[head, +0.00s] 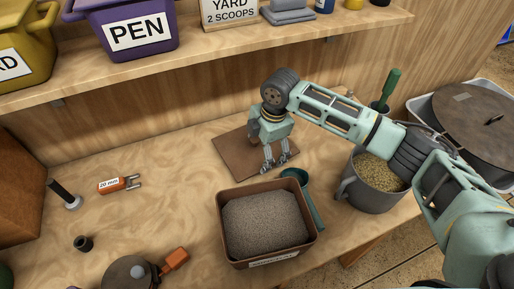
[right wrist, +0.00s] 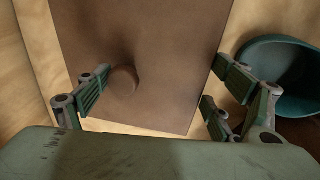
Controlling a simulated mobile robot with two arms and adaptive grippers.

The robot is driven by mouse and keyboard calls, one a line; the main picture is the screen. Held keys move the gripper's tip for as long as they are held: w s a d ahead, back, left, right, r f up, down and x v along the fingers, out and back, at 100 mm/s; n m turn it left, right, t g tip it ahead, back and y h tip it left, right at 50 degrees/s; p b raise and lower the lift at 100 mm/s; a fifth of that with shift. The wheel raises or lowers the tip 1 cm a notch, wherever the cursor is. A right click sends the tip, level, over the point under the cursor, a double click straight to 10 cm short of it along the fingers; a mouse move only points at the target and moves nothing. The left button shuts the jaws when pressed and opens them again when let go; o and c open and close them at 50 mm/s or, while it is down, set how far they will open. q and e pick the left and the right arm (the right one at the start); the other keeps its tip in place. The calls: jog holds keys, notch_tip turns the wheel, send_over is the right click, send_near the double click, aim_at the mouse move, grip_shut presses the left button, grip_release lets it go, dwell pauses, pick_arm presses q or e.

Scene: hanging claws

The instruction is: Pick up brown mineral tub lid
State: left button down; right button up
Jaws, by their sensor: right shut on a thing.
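The brown lid (head: 234,158) is a flat square panel on the wooden bench, behind the brown tub (head: 224,243) of grey mineral grains. My right gripper (head: 279,163) points down at the lid's right side. In the right wrist view, the lid (right wrist: 165,45) with its round knob (right wrist: 124,80) fills the middle. The fingers of my right gripper (right wrist: 160,92) stand apart on either side, the knob close to the left finger, and the gripper is shut on the lid. Whether the lid is lifted I cannot tell. My left gripper is not in view.
A teal scoop (head: 313,205) lies beside the tub, close to my right gripper. A grey pot of grain (head: 372,197) stands under my right forearm. A shelf (head: 210,50) runs above the back.

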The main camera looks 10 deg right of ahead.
aim_at(259, 152)
jog(key=shift+w+r, duration=0.1)
jog(key=shift+r, duration=0.45)
notch_tip(259, 152, up, 2)
jog(key=shift+r+b, duration=0.25)
jog(key=shift+b, duration=0.05)
jog(key=s+d+r+b, duration=0.1)
jog(key=s+d+r, duration=0.3)
jog(key=d+r, duration=0.3)
jog(key=d, duration=0.4)
jog(key=shift+s+r, duration=0.15)
jog(key=shift+r, duration=0.05)
notch_tip(259, 152, up, 4)
jog(key=p, duration=0.5)
jog(key=shift+a+f, duration=0.1)
